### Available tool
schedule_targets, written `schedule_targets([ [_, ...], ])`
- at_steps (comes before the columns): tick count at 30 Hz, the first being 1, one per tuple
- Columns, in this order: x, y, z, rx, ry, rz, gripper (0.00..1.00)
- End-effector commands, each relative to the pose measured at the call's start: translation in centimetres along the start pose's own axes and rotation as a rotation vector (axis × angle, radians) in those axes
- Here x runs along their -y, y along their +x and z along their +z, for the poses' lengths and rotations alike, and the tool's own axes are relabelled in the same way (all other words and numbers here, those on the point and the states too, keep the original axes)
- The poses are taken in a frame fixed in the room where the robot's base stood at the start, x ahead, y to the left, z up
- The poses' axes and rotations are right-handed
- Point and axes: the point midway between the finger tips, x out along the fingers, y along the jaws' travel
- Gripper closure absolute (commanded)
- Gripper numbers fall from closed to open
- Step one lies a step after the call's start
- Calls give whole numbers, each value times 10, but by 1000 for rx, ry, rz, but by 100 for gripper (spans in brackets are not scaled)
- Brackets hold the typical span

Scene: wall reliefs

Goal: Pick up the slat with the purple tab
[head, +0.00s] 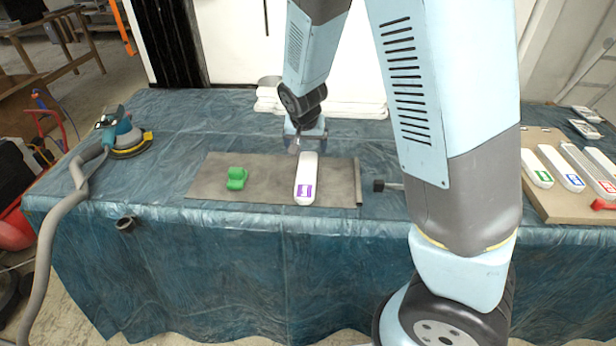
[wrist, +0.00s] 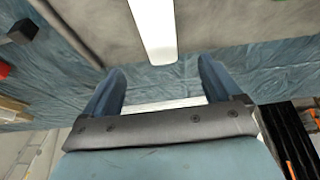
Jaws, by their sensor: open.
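The slat with the purple tab (head: 305,178) is white with rounded ends and lies on a dark grey mat (head: 215,175) on the blue-covered table. Its purple tab (head: 305,190) is at the end facing the head camera. My gripper (head: 306,140) is at the slat's far end, with the fingers apart and nothing held. In the wrist view, the white slat (wrist: 154,28) comes down from the top, and its end lies just ahead of and between the open fingers (wrist: 160,85). The purple tab is out of the wrist view.
A green block (head: 237,178) lies on the mat left of the slat. A sander (head: 122,135) with a hose stands at the table's left. White folded cloths (head: 350,107) lie behind. A board (head: 545,205) at right holds several slats with coloured tabs. A dark clamp (head: 388,186) is right of the mat.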

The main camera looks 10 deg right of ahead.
Motion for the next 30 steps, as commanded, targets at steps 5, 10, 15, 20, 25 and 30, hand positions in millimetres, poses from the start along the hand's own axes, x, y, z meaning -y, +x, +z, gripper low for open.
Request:
schedule_targets([
  [5, -1, 26, 0, 1, 1, 2, 8],
  [10, 0, 47, 0, 1, 0, 2, 8],
  [15, 0, 58, 0, 1, 0, 0, 8],
  [20, 0, 65, 1, 1, 0, 0, 8],
  [25, -1, 85, 3, 2, 0, 2, 8],
  [30, -1, 103, 4, 1, -1, 0, 8],
])
